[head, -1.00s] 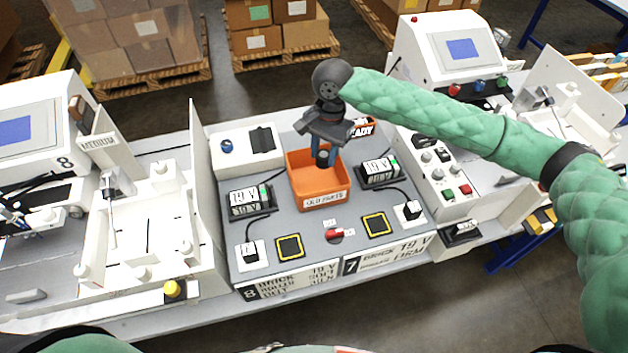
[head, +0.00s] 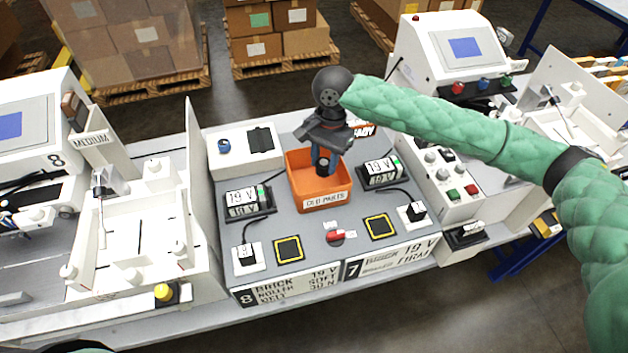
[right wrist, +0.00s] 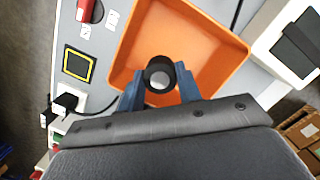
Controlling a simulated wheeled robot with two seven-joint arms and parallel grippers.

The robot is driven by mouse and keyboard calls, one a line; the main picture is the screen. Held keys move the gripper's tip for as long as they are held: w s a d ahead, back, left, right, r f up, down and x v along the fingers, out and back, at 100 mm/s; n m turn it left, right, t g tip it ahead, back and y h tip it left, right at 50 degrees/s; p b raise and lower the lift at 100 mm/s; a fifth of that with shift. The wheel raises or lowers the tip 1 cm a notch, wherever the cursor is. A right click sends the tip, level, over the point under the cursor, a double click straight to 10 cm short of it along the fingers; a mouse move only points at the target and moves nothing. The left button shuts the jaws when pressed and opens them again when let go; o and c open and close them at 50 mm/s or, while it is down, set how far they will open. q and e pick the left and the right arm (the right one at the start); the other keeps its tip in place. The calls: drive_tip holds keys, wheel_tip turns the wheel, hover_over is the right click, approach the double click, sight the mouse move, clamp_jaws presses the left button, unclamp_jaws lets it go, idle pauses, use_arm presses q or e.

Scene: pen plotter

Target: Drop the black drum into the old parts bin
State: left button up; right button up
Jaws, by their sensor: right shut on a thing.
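The orange old parts bin (head: 322,200) stands on the grey middle table, its "OLD PARTS" label facing me. My right gripper (head: 323,163) points down over the bin from the back. Its blue fingers are shut on the black drum (head: 322,167). In the right wrist view the drum (right wrist: 159,75) sits between the fingertips (right wrist: 158,86), its round end with a pale centre showing. Behind it are the walls and floor of the bin (right wrist: 205,40); the bin looks otherwise empty where visible. I cannot tell how far the drum is below the rim. My left gripper is not in view.
Two 19 V chargers, left (head: 247,203) and right (head: 382,173), flank the bin. A red switch (head: 336,236) and yellow-edged black pads (head: 288,249) lie in front. White machines (head: 455,60) stand on both sides.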

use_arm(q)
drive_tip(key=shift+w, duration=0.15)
use_arm(e)
drive_tip(key=o, duration=1.1)
drive_tip(key=shift+c, duration=0.2)
drive_tip(key=shift+r, duration=0.2)
drive_tip(key=r+b, duration=0.1)
drive_tip(key=r, duration=0.2)
drive_tip(key=w+r+b, duration=0.1)
drive_tip(key=r, duration=0.1)
drive_tip(key=shift+d+r+b, duration=0.25)
drive_tip(key=shift+r+b, duration=0.05)
drive_tip(key=shift+r, duration=0.8)
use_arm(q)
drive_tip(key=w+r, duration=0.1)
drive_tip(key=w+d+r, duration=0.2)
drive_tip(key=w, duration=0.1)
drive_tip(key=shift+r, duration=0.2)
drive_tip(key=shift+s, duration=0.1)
